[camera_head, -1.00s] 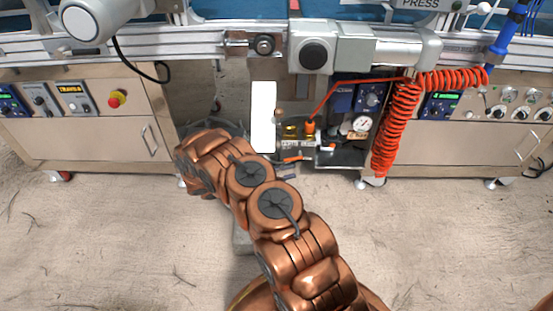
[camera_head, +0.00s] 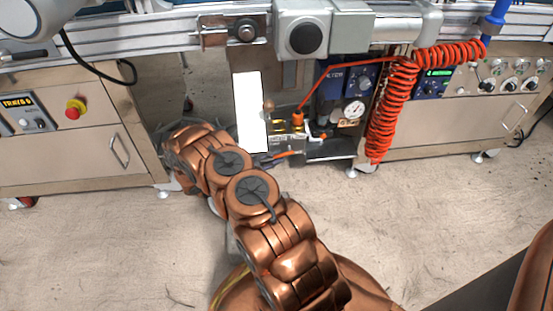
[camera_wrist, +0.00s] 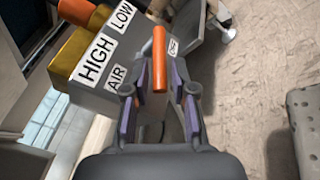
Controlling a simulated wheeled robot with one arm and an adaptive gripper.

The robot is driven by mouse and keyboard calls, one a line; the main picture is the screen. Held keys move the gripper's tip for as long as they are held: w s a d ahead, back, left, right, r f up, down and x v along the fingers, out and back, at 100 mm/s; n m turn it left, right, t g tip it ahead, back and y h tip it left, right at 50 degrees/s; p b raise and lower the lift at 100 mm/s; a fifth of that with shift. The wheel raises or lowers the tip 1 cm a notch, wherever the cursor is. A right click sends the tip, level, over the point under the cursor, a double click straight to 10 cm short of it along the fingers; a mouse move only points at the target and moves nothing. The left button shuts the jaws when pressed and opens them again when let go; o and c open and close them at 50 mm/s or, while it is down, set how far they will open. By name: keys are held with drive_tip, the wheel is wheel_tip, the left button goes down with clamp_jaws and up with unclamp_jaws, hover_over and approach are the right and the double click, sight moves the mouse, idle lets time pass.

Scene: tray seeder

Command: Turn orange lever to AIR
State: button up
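The orange lever (camera_wrist: 159,60) stands out from a grey valve block (camera_wrist: 100,98) in the wrist view. White labels on the block read HIGH, LOW, AIR (camera_wrist: 116,78) and OFF (camera_wrist: 173,46). The lever lies between the AIR label on its left and the OFF label on its right. My gripper (camera_wrist: 160,82) is open, with one purple-padded finger on each side of the lever's lower part. Gaps seem to show on both sides; contact is not clear. In the head view the orange lever (camera_head: 286,154) is small and low on the unit, and my arm hides most of the gripper.
A gauge (camera_head: 354,108) and a coiled red hose (camera_head: 392,110) are right of the valve block. A white panel (camera_head: 249,110) hangs to its left. Steel cabinets stand on both sides, with a metal rail above. The floor in front is open.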

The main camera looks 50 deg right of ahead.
drive_tip(key=shift+s+d, duration=0.15)
drive_tip(key=shift+d, duration=0.15)
clamp_jaws()
drive_tip(key=shift+r, duration=0.1)
drive_tip(key=shift+r+y+p, duration=0.5)
drive_tip(key=shift+r+p, duration=0.05)
drive_tip(key=shift+p, duration=0.4)
drive_tip(key=shift+r+m+t+y+p, duration=0.15)
drive_tip(key=shift+m+t+y+p, duration=0.4)
drive_tip(key=shift+y, duration=0.35)
